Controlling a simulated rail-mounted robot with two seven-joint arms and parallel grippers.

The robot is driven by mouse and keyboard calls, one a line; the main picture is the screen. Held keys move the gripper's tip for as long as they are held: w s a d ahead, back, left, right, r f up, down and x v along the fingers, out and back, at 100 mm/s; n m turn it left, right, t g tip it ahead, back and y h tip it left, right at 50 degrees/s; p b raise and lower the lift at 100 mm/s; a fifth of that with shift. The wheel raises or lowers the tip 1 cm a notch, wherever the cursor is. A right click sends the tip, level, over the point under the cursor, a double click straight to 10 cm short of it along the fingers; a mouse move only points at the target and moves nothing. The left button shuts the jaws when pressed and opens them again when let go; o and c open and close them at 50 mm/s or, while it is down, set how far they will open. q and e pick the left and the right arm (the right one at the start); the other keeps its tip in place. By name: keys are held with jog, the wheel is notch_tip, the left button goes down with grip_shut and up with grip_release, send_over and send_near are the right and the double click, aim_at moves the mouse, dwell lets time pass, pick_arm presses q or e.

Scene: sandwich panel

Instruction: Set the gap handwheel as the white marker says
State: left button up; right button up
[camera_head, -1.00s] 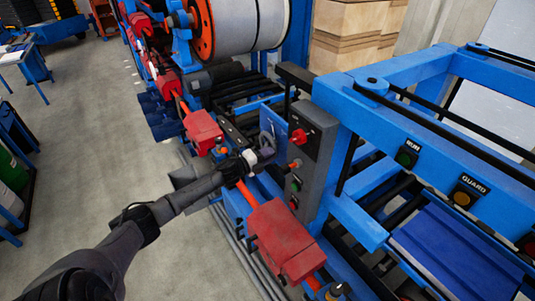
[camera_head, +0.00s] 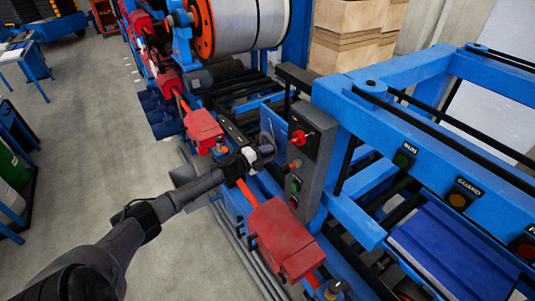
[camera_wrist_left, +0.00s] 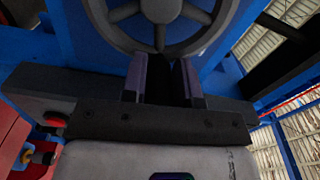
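The gap handwheel (camera_wrist_left: 205,40) is a grey spoked wheel at the top of the left wrist view, against a blue panel. In the head view it is small and partly hidden behind my left gripper (camera_head: 266,152). In the left wrist view, the two fingers of my left gripper (camera_wrist_left: 163,80) stand apart, pointing at the wheel's lower rim. The space between them is dark; I cannot tell whether they touch the rim. My right gripper is not in view.
A grey control box (camera_head: 312,150) with a red knob and buttons stands close right of my left gripper. Red housings (camera_head: 283,240) on an orange bar lie in front and behind. A blue frame (camera_head: 435,130) fills the right.

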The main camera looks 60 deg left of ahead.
pick_arm(q)
jog(key=o, duration=0.4)
jog(key=shift+s, duration=0.1)
jog(key=shift+s+f, duration=0.1)
jog(key=shift+s, duration=0.05)
jog(key=shift+s+a+b, duration=0.2)
jog(key=shift+s+b, duration=0.4)
jog(key=shift+s, duration=6.05)
